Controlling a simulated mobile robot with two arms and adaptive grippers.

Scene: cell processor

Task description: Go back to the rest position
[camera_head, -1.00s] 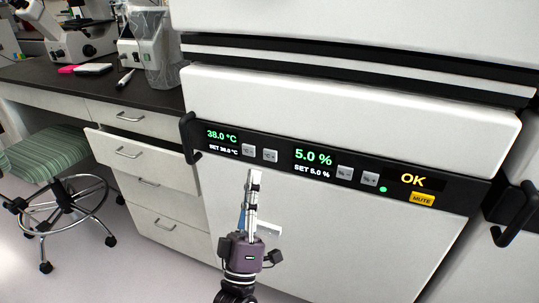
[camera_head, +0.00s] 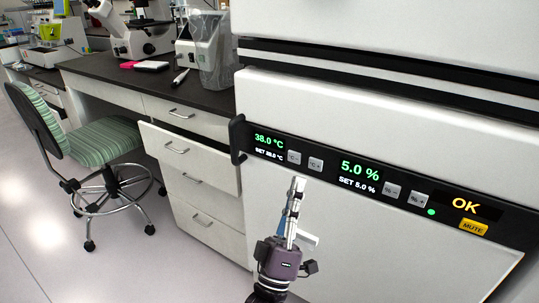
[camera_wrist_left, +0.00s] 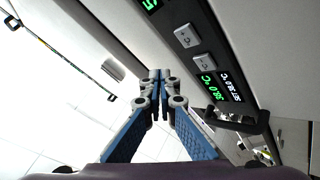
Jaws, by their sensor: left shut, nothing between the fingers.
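My left gripper (camera_head: 297,188) is in front of the white incubator door (camera_head: 365,225), below its control panel (camera_head: 330,172). Its fingers point up toward the panel. In the left wrist view the left gripper (camera_wrist_left: 160,75) has its blue-padded fingers together at the tips, with nothing between them. The panel reads 38.0 °C, 5.0 % and OK, and it also shows in the left wrist view (camera_wrist_left: 196,45). My right gripper is in neither view.
A black door handle (camera_head: 238,138) juts out at the panel's left end. A drawer (camera_head: 190,160) stands partly open beside the incubator. A green striped chair (camera_head: 105,140) is at the left. A microscope (camera_head: 130,35) stands on the dark bench (camera_head: 100,70). Open floor (camera_head: 130,270) lies at lower left.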

